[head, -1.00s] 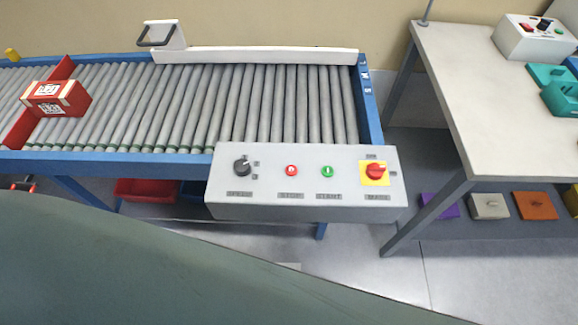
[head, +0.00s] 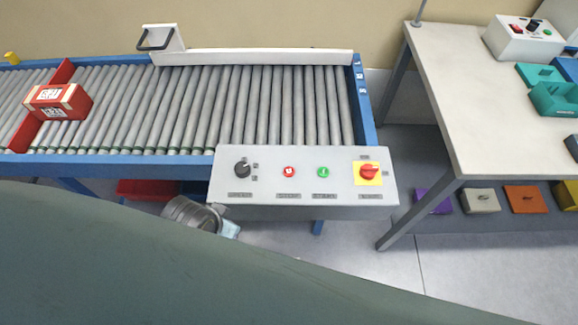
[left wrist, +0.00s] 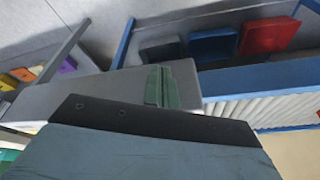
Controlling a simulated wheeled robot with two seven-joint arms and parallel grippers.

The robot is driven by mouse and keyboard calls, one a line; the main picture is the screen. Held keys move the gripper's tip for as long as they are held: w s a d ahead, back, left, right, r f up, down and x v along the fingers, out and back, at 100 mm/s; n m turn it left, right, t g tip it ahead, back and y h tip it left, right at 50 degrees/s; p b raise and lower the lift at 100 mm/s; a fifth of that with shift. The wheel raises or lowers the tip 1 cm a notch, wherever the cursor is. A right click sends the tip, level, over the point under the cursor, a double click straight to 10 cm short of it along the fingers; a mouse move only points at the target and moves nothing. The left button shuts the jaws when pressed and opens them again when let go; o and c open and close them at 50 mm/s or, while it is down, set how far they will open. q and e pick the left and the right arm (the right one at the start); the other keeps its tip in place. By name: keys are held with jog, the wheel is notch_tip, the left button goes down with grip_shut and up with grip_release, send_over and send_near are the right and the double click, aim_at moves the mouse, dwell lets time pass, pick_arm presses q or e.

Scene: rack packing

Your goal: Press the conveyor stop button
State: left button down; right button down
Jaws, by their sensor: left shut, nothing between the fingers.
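The grey control panel (head: 300,190) is fixed at the conveyor's near side. Its red stop button (head: 289,172) sits left of the green start button (head: 323,172). My left wrist shows in the head view just below the panel's front left edge, its fingers not clear there. In the left wrist view my left gripper (left wrist: 162,88) is shut and empty, its fingers seen against the grey panel (left wrist: 80,97). The stop button cannot be made out in that view. My right gripper is not in view.
The panel also carries a black knob (head: 242,169) and a red-yellow main switch (head: 368,172). A red box (head: 60,100) lies on the roller conveyor (head: 240,105) at left. A table (head: 480,110) stands at right. Bins (left wrist: 212,44) sit under the conveyor.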

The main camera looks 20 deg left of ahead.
pick_arm(q)
jog(key=w+r, duration=0.1)
jog(key=r, duration=0.1)
jog(key=w+a+r+t, duration=0.1)
jog(key=r, duration=0.1)
jog(key=w+r+t+y, duration=0.1)
jog(key=r, duration=0.1)
jog(key=shift+w+a+r, duration=0.3)
jog(key=shift+a, duration=0.05)
jog(key=w+a+r+m+t+y, duration=0.1)
jog(key=w+r+m+t, duration=0.3)
jog(key=w+r+t, duration=0.75)
jog(key=w+d+r+m+t+h, duration=0.1)
jog(key=w+d+r+m+h, duration=0.3)
jog(key=d+r+m+h, duration=1.1)
notch_tip(320, 180, down, 6)
jog(key=s+d+r+m+g+h, duration=0.1)
jog(key=s+d+m+g+h, duration=0.1)
jog(key=m+g, duration=0.75)
jog(key=a+f+m+g+y, duration=0.4)
jog(key=f+m, duration=0.5)
jog(key=f, duration=0.4)
jog(key=a+y, duration=0.1)
jog(key=y, duration=0.1)
jog(key=shift+s+y+p, duration=0.25)
jog(key=shift+y+p, duration=0.05)
jog(key=shift+y, duration=0.1)
